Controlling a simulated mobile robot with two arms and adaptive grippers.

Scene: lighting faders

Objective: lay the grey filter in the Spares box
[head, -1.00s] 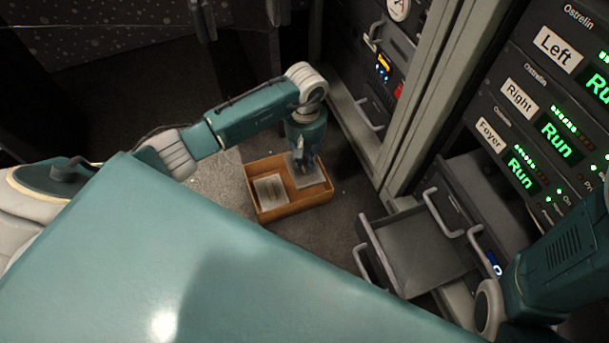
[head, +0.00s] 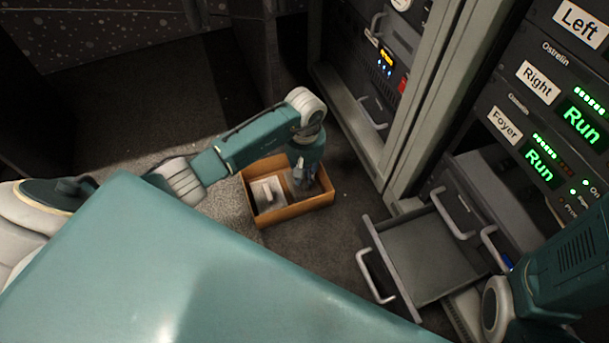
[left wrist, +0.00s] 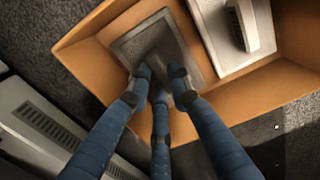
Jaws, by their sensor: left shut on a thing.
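The grey filter (left wrist: 148,38) is a flat dark-grey plate with a lighter border. In the left wrist view it lies within the walls of an orange-tan box (left wrist: 82,62), at a slight turn to them. My left gripper (left wrist: 160,84) is shut on it from above. In the head view my left gripper (head: 302,178) reaches down into the right part of the box (head: 292,212) and hides most of the filter. I cannot tell whether the filter touches the box floor. No Spares label is readable on the box. My right gripper is out of view.
An open, empty-looking drawer (head: 425,255) juts from the rack on the right. A cabinet frame (head: 365,135) stands behind the box.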

